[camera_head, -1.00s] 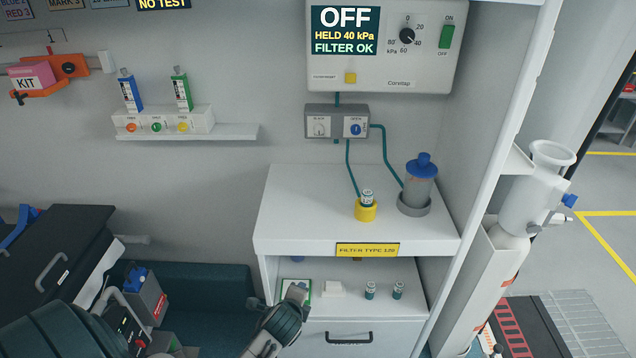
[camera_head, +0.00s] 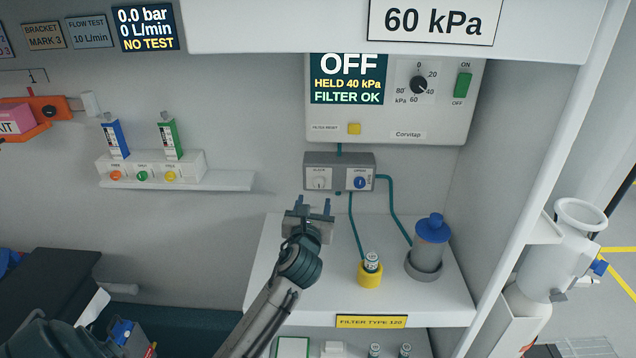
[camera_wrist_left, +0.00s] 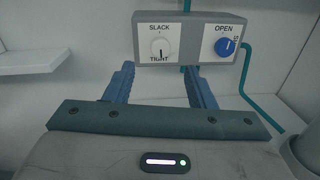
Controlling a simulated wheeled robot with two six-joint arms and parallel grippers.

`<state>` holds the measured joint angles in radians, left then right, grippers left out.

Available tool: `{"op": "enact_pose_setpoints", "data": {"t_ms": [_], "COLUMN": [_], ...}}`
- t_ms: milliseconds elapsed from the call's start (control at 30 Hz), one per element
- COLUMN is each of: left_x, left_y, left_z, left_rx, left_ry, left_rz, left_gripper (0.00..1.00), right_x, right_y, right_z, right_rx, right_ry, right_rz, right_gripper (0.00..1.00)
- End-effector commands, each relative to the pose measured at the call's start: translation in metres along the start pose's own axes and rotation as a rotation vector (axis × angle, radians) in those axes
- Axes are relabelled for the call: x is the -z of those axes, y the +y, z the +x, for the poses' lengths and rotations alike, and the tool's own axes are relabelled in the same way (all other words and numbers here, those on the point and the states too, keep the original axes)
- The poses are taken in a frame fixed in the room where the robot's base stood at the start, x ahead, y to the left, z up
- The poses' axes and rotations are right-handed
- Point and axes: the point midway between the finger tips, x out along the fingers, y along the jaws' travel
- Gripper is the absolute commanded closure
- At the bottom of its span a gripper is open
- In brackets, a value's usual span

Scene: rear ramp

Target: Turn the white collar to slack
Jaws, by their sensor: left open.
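The white collar (camera_head: 319,183) is a small round knob on the left of a grey valve box (camera_head: 340,160) on the back wall. In the left wrist view the collar (camera_wrist_left: 160,46) has SLACK above and TIGHT below, and its dark mark points down at TIGHT. My left gripper (camera_head: 312,205) is open and empty, just below the collar in the picture. In the left wrist view its two blue fingers (camera_wrist_left: 159,70) stand apart below the box, one to each side of the collar. I see no contact. My right gripper is not in view.
A blue OPEN knob (camera_head: 360,183) is beside the collar, with teal tubes running down. On the white counter (camera_head: 400,295) stand a yellow-based filter (camera_head: 370,272) and a blue-capped canister (camera_head: 431,240). A wall shelf (camera_head: 225,181) is at the left; the panel (camera_head: 440,110) above reads OFF.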

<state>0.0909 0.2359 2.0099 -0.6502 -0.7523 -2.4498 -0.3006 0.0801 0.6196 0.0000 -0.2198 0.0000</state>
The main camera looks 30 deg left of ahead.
Motion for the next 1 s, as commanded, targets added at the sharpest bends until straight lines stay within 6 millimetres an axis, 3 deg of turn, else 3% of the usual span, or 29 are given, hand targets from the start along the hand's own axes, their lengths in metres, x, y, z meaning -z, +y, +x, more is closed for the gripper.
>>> {"op": "enact_pose_setpoints", "data": {"t_ms": [200, 400, 833, 1000], "left_x": [-0.003, -0.001, 0.0, 0.0], "left_y": [0.0, 0.0, 0.0, 0.0], "left_z": [0.044, 0.072, 0.083, 0.083], "left_rx": [0.0, 0.0, 0.001, 0.001], "left_ry": [0.0, 0.001, 0.001, 0.001], "left_rz": [-0.002, -0.002, -0.004, -0.004], "left_gripper": [0.5, 0.5, 0.5, 0.81], "right_x": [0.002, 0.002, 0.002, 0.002], "right_y": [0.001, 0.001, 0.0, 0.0], "right_z": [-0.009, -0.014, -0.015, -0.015], "right_rx": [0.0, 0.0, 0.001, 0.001], "right_ry": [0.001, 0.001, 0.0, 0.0], "right_rz": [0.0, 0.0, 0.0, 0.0], "right_gripper": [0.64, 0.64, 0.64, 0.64]}}
